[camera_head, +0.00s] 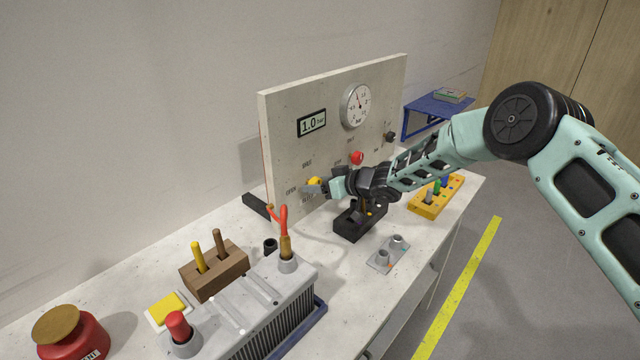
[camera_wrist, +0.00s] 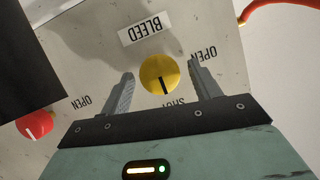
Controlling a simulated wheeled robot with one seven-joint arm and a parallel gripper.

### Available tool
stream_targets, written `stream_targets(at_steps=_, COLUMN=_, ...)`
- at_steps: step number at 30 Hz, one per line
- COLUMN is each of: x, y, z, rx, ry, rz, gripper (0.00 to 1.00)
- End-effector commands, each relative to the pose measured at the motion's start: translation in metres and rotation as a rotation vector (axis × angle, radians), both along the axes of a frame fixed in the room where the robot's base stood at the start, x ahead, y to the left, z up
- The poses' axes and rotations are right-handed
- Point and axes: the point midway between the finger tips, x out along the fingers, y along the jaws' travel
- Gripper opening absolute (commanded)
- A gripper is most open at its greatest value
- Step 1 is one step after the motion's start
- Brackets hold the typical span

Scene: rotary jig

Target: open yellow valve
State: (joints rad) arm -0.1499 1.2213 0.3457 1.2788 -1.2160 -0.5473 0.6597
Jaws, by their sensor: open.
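The yellow valve (camera_wrist: 159,75) is a round knob on the upright panel, with a black line pointing toward the "SHUT" label. A "BLEED" label (camera_wrist: 146,27) and "OPEN" marks are printed around it. In the head view the yellow valve (camera_head: 314,182) is partly hidden by my gripper. My gripper (camera_wrist: 161,84) is open, with one finger on each side of the knob and gaps between fingers and knob. My gripper (camera_head: 316,190) reaches the panel's lower left in the head view. A red knob (camera_wrist: 35,124) is on the same panel.
The panel (camera_head: 285,130) carries a "1.0 bar" display (camera_head: 311,123) and a round gauge (camera_head: 356,105). A black block (camera_head: 352,226) and yellow block (camera_head: 428,207) stand on the bench.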

Motion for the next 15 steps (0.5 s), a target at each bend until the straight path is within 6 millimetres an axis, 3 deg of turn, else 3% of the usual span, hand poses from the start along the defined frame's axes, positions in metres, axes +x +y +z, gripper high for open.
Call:
stream_targets(at_steps=3, x=-0.0001, y=0.0000, z=0.0002, rx=0.000, ry=0.000, rz=0.000, gripper=0.60)
stream_targets(at_steps=8, x=-0.0001, y=0.0000, z=0.0004, rx=0.000, ry=-0.001, rz=0.000, gripper=0.18)
stream_targets(at_steps=15, x=-0.0002, y=0.0003, z=-0.0002, rx=-0.006, ry=-0.009, rz=0.001, gripper=0.18)
